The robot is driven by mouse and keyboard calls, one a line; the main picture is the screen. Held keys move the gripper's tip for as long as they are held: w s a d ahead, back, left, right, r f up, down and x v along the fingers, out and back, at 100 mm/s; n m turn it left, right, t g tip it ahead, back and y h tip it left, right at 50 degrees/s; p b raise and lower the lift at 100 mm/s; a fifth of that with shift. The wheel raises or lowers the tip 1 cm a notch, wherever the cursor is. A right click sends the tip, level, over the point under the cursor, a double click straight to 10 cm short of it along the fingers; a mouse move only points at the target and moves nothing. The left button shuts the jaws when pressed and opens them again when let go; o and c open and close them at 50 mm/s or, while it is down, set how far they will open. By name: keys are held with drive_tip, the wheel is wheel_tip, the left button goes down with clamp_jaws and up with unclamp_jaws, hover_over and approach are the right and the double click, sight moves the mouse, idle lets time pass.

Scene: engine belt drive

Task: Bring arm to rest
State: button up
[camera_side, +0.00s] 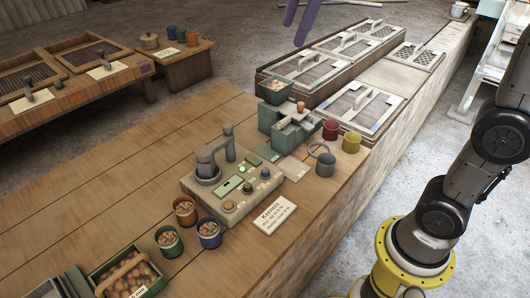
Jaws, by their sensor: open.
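My gripper (299,16) shows only as two purple fingers at the top edge of the side view, with the rest cut off above. The fingers are apart, with nothing seen between them. They appear high, above the far end of the bench, and touch nothing that I can see. My arm rises along the right side, beside the bench, and leaves the frame at the right edge. Its joints are black and grey above a yellow base part. The links between there and my gripper are out of view.
The long wooden bench (110,160) holds a control box (232,187), a green machine (290,125), cups of nuts (186,210), a crate of nuts (125,275), a card (275,213) and mesh-topped trays (360,105). A second table (90,75) stands at the upper left.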

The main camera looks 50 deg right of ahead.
drive_tip(key=s+f+m+t, duration=0.2)
drive_tip(key=s+f+m, duration=0.9)
drive_tip(key=s+f, duration=0.6)
drive_tip(key=shift+s+f+m, duration=0.15)
drive_tip(key=shift+s+m, duration=0.25)
drive_tip(key=shift+s, duration=0.65)
drive_tip(key=shift+d, duration=0.1)
